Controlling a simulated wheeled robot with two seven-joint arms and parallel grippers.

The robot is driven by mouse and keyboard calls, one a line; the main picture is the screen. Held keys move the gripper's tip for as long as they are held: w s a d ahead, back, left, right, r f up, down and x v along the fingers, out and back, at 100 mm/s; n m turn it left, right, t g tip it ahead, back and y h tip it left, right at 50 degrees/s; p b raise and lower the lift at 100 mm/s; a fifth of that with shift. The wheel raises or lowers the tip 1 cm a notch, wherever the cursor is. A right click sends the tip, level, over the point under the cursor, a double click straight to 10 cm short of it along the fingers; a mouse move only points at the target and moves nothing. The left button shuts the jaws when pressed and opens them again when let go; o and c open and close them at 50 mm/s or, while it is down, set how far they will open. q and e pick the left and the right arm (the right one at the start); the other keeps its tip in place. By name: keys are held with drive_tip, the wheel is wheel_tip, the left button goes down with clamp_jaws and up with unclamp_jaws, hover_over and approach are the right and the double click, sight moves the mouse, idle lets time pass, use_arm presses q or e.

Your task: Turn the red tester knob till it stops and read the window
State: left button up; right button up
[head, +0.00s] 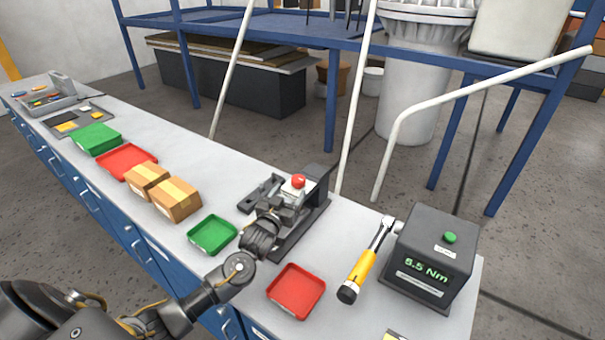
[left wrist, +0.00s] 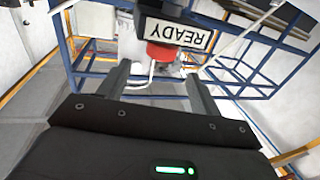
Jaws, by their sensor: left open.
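The tester (head: 316,184) is a dark unit on the bench with a red knob (head: 298,181) on its light front part. In the left wrist view the red knob (left wrist: 160,55) sits just beyond my fingertips, roughly between them. A white window (left wrist: 178,33) beside it reads READY, upside down in that picture. My left gripper (head: 288,205) is at the tester, close to the knob, with its fingers (left wrist: 157,74) apart and nothing held. Whether a finger touches the knob I cannot tell. My right gripper is not in view.
A green tray (head: 212,235) and a red tray (head: 296,291) lie near my left arm. Cardboard boxes (head: 176,200) stand further left. A white rail (head: 470,95) stands behind the bench.

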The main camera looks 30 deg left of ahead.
sight(300, 176)
use_arm(q)
drive_tip(key=w, duration=0.3)
drive_tip(key=w+p, duration=0.1)
drive_tip(key=w, duration=0.1)
drive_tip(key=w+a+p, duration=0.1)
drive_tip(key=w, duration=0.2)
drive_tip(key=shift+w, duration=0.95)
drive_tip(key=c, duration=1)
drive_tip(key=shift+o, duration=0.2)
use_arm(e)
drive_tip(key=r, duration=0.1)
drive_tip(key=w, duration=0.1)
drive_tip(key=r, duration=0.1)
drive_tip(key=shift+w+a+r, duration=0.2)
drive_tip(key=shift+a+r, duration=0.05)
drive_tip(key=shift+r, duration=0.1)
